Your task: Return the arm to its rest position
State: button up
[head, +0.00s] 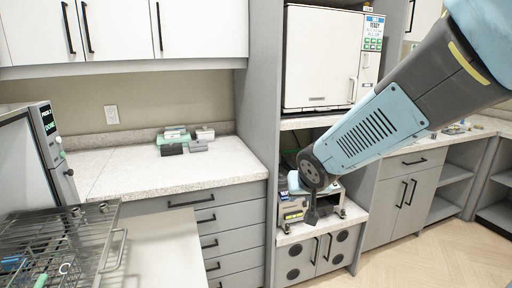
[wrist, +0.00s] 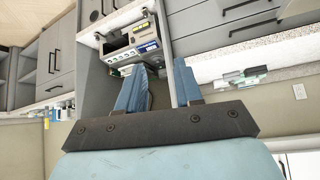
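My arm reaches in from the upper right of the head view, its blue and dark grey links slanting down to the left. My gripper (head: 311,212) hangs at the arm's end, in front of a grey device with a small panel (head: 292,208) on a low shelf. In the wrist view my gripper (wrist: 160,82) shows two blue fingers standing apart with nothing between them. The device (wrist: 132,42) lies beyond the fingers. Whether the fingertips touch anything cannot be told.
A white autoclave (head: 322,58) stands above the shelf. A speckled counter (head: 120,172) at left holds several small boxes (head: 185,139). A wire rack (head: 60,245) sits at front left. More cabinets (head: 405,185) line the right. Wood-pattern floor (head: 420,262) is open at lower right.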

jog(key=s+d+r+g, duration=0.1)
jog(key=s+d+r, duration=0.3)
jog(key=s+d, duration=0.2)
jog(key=s+d+r+g, duration=0.1)
jog(key=s+d+r, duration=0.4)
jog(key=s, duration=0.5)
jog(key=shift+s+d+r+m+g+h, duration=0.2)
jog(key=shift+s+d+m+g+h, duration=0.1)
jog(key=shift+s+d+h, duration=0.1)
jog(key=shift+w+a, duration=0.1)
